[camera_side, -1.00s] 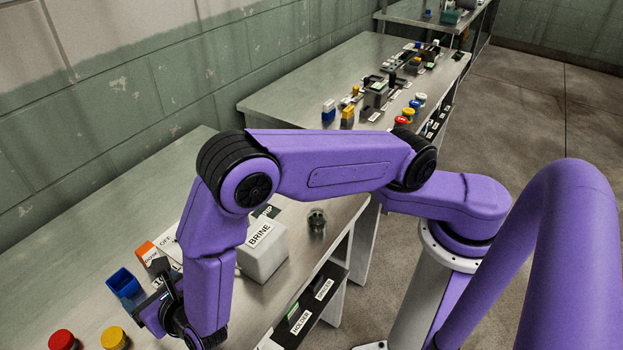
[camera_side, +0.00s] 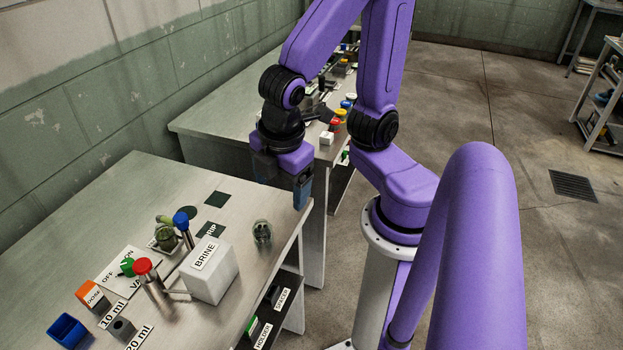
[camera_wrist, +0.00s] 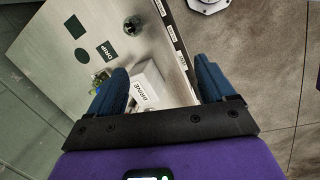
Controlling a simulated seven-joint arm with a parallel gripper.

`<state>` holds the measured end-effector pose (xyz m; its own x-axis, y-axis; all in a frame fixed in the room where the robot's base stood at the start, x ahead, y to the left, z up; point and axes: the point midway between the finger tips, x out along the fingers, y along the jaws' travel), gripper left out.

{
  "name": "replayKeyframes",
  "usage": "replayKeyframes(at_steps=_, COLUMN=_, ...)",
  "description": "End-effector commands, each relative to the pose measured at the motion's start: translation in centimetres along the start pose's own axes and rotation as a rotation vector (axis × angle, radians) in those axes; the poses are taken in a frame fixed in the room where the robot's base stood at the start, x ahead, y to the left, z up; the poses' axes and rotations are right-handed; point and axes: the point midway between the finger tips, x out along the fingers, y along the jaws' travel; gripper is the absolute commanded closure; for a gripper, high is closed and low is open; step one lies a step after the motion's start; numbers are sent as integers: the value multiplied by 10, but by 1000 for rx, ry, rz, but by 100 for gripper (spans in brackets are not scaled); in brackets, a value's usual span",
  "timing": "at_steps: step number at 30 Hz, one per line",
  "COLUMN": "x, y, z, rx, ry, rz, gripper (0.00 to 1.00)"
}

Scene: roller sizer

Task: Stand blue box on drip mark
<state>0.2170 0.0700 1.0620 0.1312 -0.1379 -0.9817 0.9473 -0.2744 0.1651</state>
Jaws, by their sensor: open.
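The blue box (camera_side: 67,331) is a small open-topped box on the near bench at the lower left of the side view. It stands beside an orange-and-white block and does not show in the wrist view. The drip mark (camera_side: 212,230) is a dark patch lettered DRIP, partly hidden behind the white BRINE block. It shows whole and bare in the wrist view (camera_wrist: 107,50). My gripper (camera_side: 283,182) is open and empty, raised near the bench's far right end, well away from the blue box. Its blue fingers (camera_wrist: 160,82) are spread apart in the wrist view.
The white BRINE block (camera_side: 209,272) stands beside the drip mark. A glass jar (camera_side: 262,232), a red-topped valve (camera_side: 143,267) and a blue-topped one (camera_side: 181,220) are nearby. Another dark mark (camera_side: 216,198) lies bare farther back. The orange-and-white block (camera_side: 91,294) is close to the blue box.

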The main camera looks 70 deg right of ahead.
Motion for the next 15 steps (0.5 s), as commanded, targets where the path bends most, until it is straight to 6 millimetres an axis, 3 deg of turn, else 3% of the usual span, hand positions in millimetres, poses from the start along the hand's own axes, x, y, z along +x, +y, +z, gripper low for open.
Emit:
replayKeyframes(at_steps=3, x=-9, y=-25, z=21, rx=110, ry=68, rz=-97, gripper=18)
replayKeyframes(at_steps=6, x=-13, y=-38, z=29, rx=161, ry=98, rz=-148, gripper=17)
replayKeyframes(at_steps=15, x=-14, y=-45, z=33, rx=187, ry=111, rz=-175, gripper=17)
